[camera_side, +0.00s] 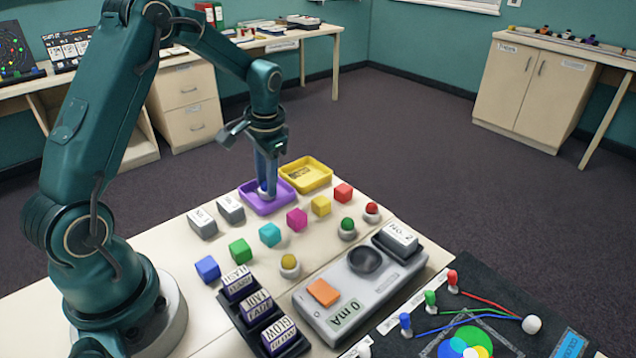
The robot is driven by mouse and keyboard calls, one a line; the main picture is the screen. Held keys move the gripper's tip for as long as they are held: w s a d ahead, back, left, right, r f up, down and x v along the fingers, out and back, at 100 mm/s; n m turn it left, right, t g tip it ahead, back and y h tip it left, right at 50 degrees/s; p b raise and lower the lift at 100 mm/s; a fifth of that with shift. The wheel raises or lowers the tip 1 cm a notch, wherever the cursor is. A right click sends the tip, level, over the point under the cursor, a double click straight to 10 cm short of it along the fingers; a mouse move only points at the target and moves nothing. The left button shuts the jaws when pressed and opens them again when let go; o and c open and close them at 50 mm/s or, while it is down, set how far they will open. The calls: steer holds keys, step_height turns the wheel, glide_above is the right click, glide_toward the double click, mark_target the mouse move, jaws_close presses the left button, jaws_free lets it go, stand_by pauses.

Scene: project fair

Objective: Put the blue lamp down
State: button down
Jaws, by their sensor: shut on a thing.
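My gripper (266,183) points straight down at the purple tray (262,212). It is shut on the blue lamp (263,190), a small blue dome on a pale base. The fingers hide much of the lamp. The lamp is at or just above the tray floor; I cannot tell whether it touches.
A yellow tray (318,181) stands just behind the purple tray. Grey blocks (231,210) lie to the left, and several coloured cubes (297,219) lie in front. Green (347,225), red (371,208) and yellow (289,262) lamps stand apart. A grey meter (385,290) is at the right.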

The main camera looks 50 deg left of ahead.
steer(key=c, duration=0.6)
jaws_free()
steer(key=shift+f, duration=0.1)
step_height(320, 180, up, 11)
steer(key=d, duration=0.2)
steer(key=s+d+r+t, duration=0.3)
steer(key=s+d+r, duration=0.25)
steer(key=d, duration=0.25)
steer(key=s+d+f+t, duration=0.1)
steer(key=s, duration=0.2)
steer(key=s+d+f+h, duration=0.1)
steer(key=s+d, duration=0.1)
steer(key=s, duration=0.1)
steer(key=s+d+f+t, duration=0.1)
steer(key=s+d, duration=0.1)
steer(key=s, duration=0.1)
steer(key=shift+s+d+t+h, duration=0.2)
steer(key=shift+t+h, duration=0.1)
